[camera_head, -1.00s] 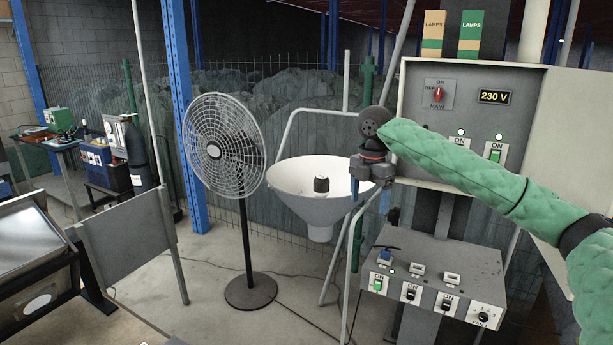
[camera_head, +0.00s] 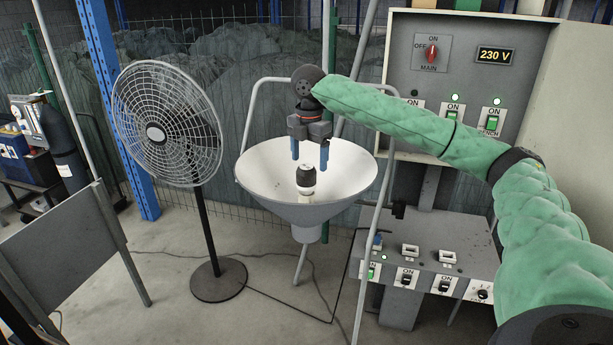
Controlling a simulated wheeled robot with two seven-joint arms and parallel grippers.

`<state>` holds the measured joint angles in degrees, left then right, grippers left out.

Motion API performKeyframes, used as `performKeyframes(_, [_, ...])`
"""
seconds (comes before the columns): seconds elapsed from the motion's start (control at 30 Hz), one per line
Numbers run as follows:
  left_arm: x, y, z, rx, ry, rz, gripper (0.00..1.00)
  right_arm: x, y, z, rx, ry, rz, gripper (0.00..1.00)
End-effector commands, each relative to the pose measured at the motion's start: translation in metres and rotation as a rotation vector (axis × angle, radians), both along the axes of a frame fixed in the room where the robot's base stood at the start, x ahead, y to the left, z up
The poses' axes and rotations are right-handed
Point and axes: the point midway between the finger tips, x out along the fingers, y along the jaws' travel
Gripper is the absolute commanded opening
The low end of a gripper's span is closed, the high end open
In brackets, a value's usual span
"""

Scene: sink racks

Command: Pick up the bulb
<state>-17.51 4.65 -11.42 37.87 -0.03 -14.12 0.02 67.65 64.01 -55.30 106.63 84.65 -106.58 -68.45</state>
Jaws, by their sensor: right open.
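The bulb (camera_head: 306,180) is a small dark, rounded piece with a pale band near its lower end. It stands in the middle of the wide white funnel-shaped bowl (camera_head: 262,167). My right gripper (camera_head: 309,165) points down over the bowl, with its two blue fingers apart. The fingertips are just above the bulb in the picture, one to each side of it. Nothing is between them that I can tell is held, and the exact height gap is unclear. My left gripper is out of view.
A standing fan (camera_head: 168,125) is left of the bowl. A grey control box with switches (camera_head: 430,262) stands low at the right, below a panel reading 230 V (camera_head: 470,60). A metal tube frame (camera_head: 375,235) runs beside the bowl. A grey board (camera_head: 65,240) stands at left.

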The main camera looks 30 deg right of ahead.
Motion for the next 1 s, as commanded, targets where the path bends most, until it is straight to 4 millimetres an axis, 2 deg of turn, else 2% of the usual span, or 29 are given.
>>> performKeyframes(0.27, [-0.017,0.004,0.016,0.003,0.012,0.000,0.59,-0.001,0.000,-0.017,0.000,0.003,0.001,0.77])
performKeyframes(0.5, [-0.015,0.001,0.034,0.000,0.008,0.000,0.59,0.000,0.000,-0.044,0.001,0.003,0.000,0.77])
performKeyframes(0.63, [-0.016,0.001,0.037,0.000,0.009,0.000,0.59,0.000,0.000,-0.053,0.001,0.001,0.000,0.77])
performKeyframes(0.87, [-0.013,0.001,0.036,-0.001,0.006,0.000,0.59,0.000,0.000,-0.055,0.001,-0.001,0.000,0.77])
performKeyframes(0.9, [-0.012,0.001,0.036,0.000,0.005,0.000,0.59,0.000,0.000,-0.055,0.001,-0.001,0.000,0.75])
performKeyframes(1.0, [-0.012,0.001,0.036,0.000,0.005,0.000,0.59,0.000,0.000,-0.055,0.001,-0.001,0.000,0.55])
